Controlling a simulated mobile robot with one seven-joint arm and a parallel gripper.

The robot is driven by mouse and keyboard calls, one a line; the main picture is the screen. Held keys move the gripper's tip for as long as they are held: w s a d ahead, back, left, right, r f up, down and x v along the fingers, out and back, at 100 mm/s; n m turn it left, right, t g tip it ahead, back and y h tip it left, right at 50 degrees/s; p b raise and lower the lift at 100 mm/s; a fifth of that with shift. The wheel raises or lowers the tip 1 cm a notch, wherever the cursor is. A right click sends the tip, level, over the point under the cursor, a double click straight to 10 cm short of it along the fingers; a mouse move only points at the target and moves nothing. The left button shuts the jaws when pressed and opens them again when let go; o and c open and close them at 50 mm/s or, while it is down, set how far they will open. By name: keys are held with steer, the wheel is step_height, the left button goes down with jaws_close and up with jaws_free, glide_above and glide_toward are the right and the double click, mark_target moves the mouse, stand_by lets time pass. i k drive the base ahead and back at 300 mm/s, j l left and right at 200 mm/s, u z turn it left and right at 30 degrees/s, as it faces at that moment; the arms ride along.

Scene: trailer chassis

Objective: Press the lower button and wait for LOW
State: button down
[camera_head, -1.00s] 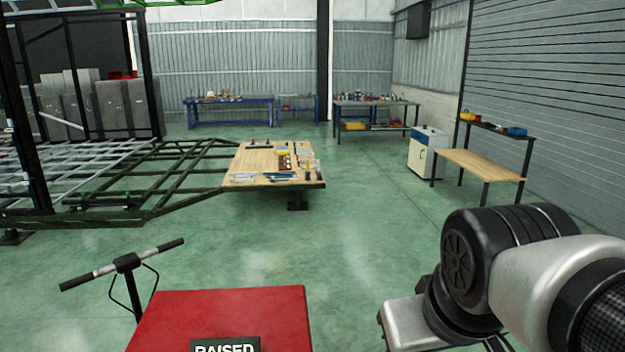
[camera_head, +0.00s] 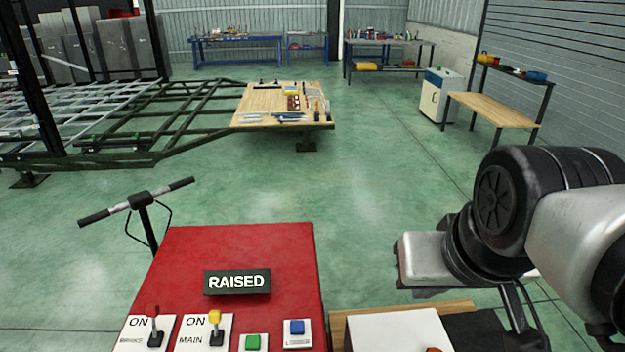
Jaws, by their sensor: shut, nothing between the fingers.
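A red control console (camera_head: 240,240) stands at the bottom centre, with a dark sign (camera_head: 237,282) reading RAISED. On its near edge are a green button (camera_head: 253,343) and a blue button (camera_head: 297,327), each on a white plate. The small print on the blue button's plate is too small to read surely. My arm is at the right, apart from the console and its buttons. My gripper (camera_head: 525,318) shows only in part as dark pieces below the arm at the lower right; it is shut and empty, and its tips are not clear.
A red-topped switch (camera_head: 154,326) and a yellow-topped switch (camera_head: 215,329), both marked ON, stand left of the buttons. A white box (camera_head: 390,336) with an orange-red part sits right of the console. A T-shaped handle (camera_head: 140,201) rises at left. Green floor lies open beyond.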

mark_target(297, 326)
steer(key=k+u, duration=0.15)
steer(key=u, duration=0.2)
steer(key=k+u, duration=0.15)
steer(key=u, duration=0.2)
